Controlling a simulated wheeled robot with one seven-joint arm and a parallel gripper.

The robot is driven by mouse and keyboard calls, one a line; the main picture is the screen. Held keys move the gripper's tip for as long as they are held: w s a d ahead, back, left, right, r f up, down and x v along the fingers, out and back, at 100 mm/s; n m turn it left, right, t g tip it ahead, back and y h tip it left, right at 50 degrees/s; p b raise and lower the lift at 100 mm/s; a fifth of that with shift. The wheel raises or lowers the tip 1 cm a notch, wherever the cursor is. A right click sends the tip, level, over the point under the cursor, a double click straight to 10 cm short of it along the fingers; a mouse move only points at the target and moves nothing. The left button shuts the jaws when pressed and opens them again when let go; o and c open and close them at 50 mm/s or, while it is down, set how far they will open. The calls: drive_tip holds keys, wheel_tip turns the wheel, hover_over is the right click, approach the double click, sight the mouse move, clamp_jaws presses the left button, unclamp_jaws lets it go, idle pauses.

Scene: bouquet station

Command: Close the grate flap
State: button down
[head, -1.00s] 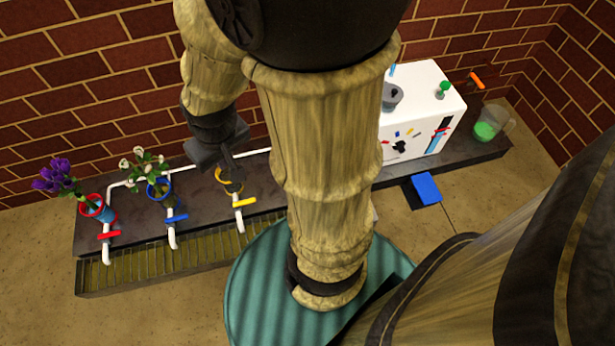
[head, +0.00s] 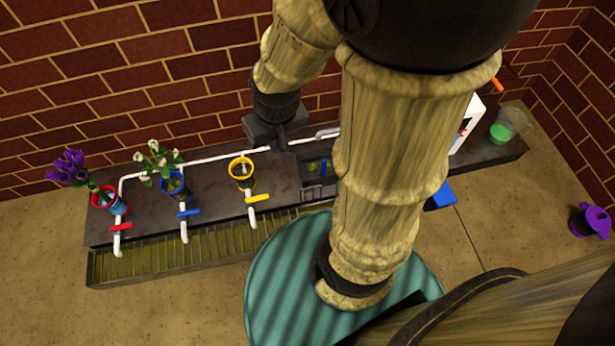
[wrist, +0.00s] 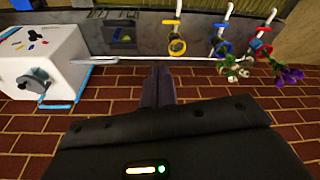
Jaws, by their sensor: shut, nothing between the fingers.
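A small dark wire-like frame (head: 312,193), which looks like the grate flap, stands open at the front edge of the counter. Behind it is a dark recess (head: 318,167) with something green inside. The recess also shows in the wrist view (wrist: 122,36), with the frame at its far edge (wrist: 122,14). My gripper (head: 287,150) is shut and empty, above the counter just left of the recess and apart from the frame. Its fingers (wrist: 158,88) show in the wrist view, over the wall side of the counter. My arm hides the counter right of the recess.
A white pipe (head: 225,157) runs along the counter near the yellow (head: 241,170), blue (head: 175,187) and red (head: 108,200) ring holders; the last two hold flowers. A slatted trough (head: 190,252) lies in front. A white box (wrist: 42,60) stands beyond the recess. The brick wall is close behind.

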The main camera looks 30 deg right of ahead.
drive_tip(key=w+d+f+m+b, duration=0.1)
drive_tip(key=w+d+f+b, duration=0.1)
drive_tip(key=w+d+f, duration=0.5)
drive_tip(key=w+f+m+b, duration=0.1)
drive_tip(key=w+f, duration=0.4)
drive_tip(key=f, duration=0.6)
drive_tip(key=w+d+f+b, duration=0.1)
drive_tip(key=d+f, duration=0.2)
drive_tip(key=f, duration=0.6)
drive_tip(key=d+f+m+b, duration=0.1)
drive_tip(key=d+f, duration=0.3)
drive_tip(key=f, duration=0.6)
drive_tip(key=shift+w+f+h+b, duration=0.25)
drive_tip(key=shift+w+h+b, duration=0.05)
drive_tip(key=shift+w, duration=0.1)
drive_tip(key=shift+d+f+g, duration=0.1)
drive_tip(key=shift+f+g, duration=0.05)
drive_tip(key=shift+g, duration=0.15)
